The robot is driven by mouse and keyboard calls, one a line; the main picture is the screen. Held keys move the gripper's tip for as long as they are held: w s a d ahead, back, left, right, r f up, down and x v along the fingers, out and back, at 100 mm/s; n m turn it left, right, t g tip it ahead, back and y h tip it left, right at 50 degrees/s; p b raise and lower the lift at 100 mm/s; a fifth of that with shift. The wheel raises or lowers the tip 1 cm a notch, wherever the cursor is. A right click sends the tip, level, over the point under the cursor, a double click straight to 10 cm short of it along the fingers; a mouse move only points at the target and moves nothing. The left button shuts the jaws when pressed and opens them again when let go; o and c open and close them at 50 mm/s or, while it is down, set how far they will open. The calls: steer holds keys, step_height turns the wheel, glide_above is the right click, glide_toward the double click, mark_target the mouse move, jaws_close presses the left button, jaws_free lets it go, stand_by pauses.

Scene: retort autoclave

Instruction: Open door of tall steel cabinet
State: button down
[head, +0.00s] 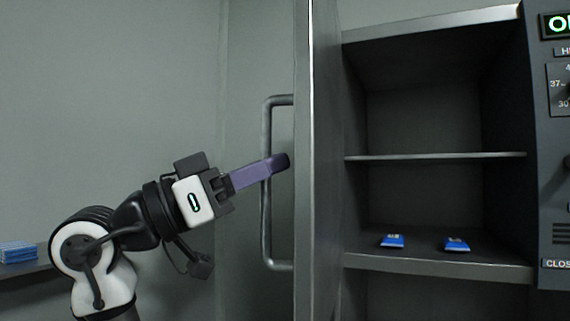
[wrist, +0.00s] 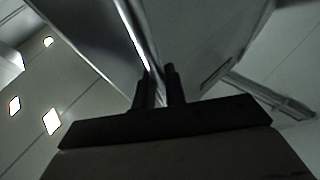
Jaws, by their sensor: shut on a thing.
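The tall steel cabinet (head: 430,25) stands open at the right of the head view, its interior plainly visible. Its door (head: 318,215) is swung out and seen almost edge-on, left of the opening. A long vertical bar handle (head: 267,225) is on the door's left-hand face. My gripper (head: 275,163) reaches in from the left and is shut on the handle, a little above its middle. The fingers overlap the bar, so the exact contact is hidden. In the wrist view, my gripper's dark fingers (wrist: 160,88) meet at the lower end of a bright narrow strip.
Inside the cabinet are a thin shelf (head: 435,156) and two blue packets (head: 393,241) (head: 456,245) on a lower shelf. A control panel (head: 556,190) is at the far right. A stack of blue packets (head: 17,253) lies on a ledge at the far left.

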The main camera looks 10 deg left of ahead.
steer(key=shift+w+a+r+g, duration=0.1)
steer(key=shift+w+a+g, duration=0.25)
steer(key=shift+a, duration=0.2)
steer(key=c, duration=1.5)
jaws_free()
steer(key=shift+d, duration=0.2)
steer(key=shift+o, duration=0.2)
steer(key=shift+a, duration=0.1)
steer(key=shift+s, duration=0.1)
steer(key=b+v, duration=0.4)
steer(key=v, duration=0.9)
steer(key=shift+a+f+b, duration=0.3)
steer(key=shift+f+b, duration=0.05)
steer(key=shift+f, duration=0.05)
